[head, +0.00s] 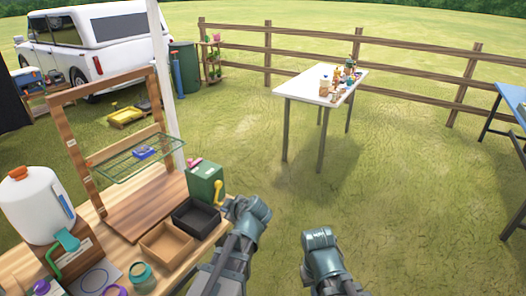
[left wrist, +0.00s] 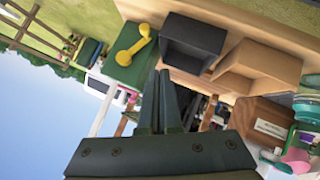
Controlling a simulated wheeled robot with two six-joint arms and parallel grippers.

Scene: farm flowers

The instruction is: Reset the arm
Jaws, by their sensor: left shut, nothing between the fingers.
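My left gripper (left wrist: 164,74) is shut and empty in the left wrist view, its two dark fingers together. In the head view the left gripper (head: 233,206) is partly hidden by its own arm, beside the right edge of the wooden workbench. It is close to a black open box (head: 196,218) and a green box with a yellow crank (head: 205,183). The black box (left wrist: 192,42) and the green box (left wrist: 127,62) also show ahead of the fingers in the left wrist view. My right arm shows low in the head view, but its gripper does not.
The workbench holds a brown open box (head: 167,243), a white jug (head: 38,206), small jars (head: 142,275) and a wooden frame with a wire shelf (head: 128,158). A white table (head: 310,88) with small items stands farther back. Grass between them is clear.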

